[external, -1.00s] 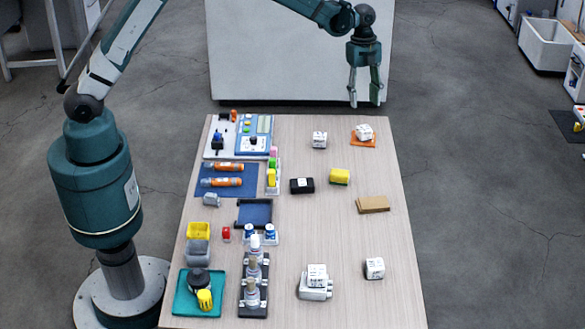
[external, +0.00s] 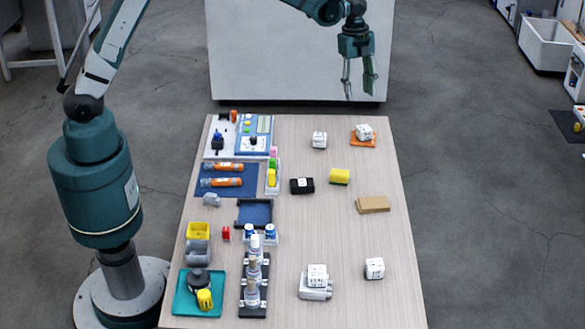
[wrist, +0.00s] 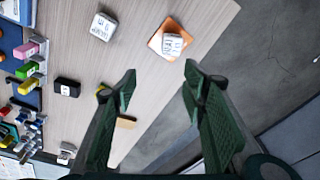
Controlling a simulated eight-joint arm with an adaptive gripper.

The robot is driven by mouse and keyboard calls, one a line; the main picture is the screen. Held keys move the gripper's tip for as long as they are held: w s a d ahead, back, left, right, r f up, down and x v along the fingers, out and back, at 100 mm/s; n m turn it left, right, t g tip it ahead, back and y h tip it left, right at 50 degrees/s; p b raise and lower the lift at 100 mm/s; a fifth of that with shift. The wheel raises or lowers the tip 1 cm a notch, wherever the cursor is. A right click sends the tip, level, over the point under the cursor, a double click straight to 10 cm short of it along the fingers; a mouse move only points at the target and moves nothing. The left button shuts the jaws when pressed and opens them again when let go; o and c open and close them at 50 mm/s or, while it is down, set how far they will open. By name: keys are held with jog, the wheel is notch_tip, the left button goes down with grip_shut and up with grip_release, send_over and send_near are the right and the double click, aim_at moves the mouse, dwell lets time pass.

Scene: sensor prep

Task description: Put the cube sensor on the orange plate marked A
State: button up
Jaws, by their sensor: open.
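The orange plate (external: 372,145) lies at the far right of the table, and also shows in the wrist view (wrist: 155,42). A white cube with black print (external: 363,131) rests on it, sitting slightly askew; I cannot read a mark on the plate. A second white cube (external: 319,139) stands on bare wood to its left, and also shows in the wrist view (wrist: 103,26). My gripper (external: 358,90) is open and empty, raised near the far edge of the table. Its spread fingers (wrist: 160,72) show in the wrist view with nothing between them.
A third white cube (external: 374,267) stands near right, and another (external: 317,273) sits on a grey-white device. Trays and tools crowd the left; the right middle has free room.

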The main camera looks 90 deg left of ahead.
jog(key=s+d+r+n+t+y, duration=0.1)
jog(key=s+d+r+n, duration=0.2)
jog(key=s+d+r, duration=0.55)
jog(key=s+d+r+n+t, duration=0.25)
jog(key=s+d+r, duration=0.35)
jog(key=s+r, duration=0.5)
jog(key=s+d+f+n, duration=0.1)
jog(key=s+d+n, duration=0.1)
jog(key=s, duration=0.7)
jog(key=s+d+f+n+t, duration=0.1)
jog(key=s+d+f+n, duration=0.1)
jog(key=s, duration=0.7)
jog(key=s+d+f+n+t, duration=0.1)
jog(key=s+d+f+n, duration=0.1)
jog(key=s, duration=0.7)
jog(key=shift+s+d+n, duration=0.25)
jog(key=shift+d+n, duration=0.2)
jog(key=shift+d, duration=0.7)
